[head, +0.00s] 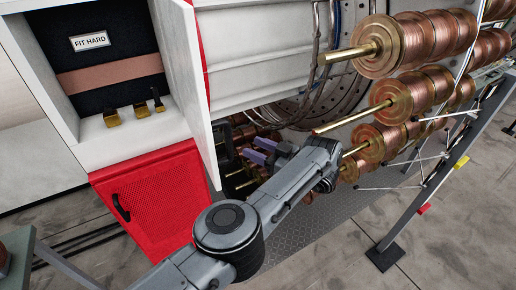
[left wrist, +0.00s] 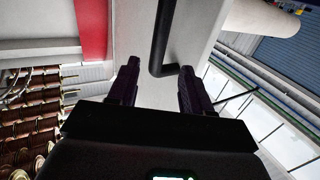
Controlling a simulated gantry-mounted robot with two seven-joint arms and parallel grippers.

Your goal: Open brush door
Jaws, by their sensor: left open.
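The white brush door (head: 188,75) stands swung open at the right of the cabinet, its edge toward me. Its black bar handle (head: 226,142) shows partly beyond the door's edge. In the left wrist view the handle (left wrist: 164,35) stands out from the white door panel (left wrist: 190,45), its bent end lying between the lines of my fingers. My left gripper (head: 260,151) is open, just right of the handle; it also shows in the left wrist view (left wrist: 158,80). I cannot tell whether a finger touches the handle. My right gripper is not in view.
A red mesh door (head: 160,200) is below. Copper spools (head: 380,45) on brass rods stand close right of my left arm. Floor is clear at bottom right.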

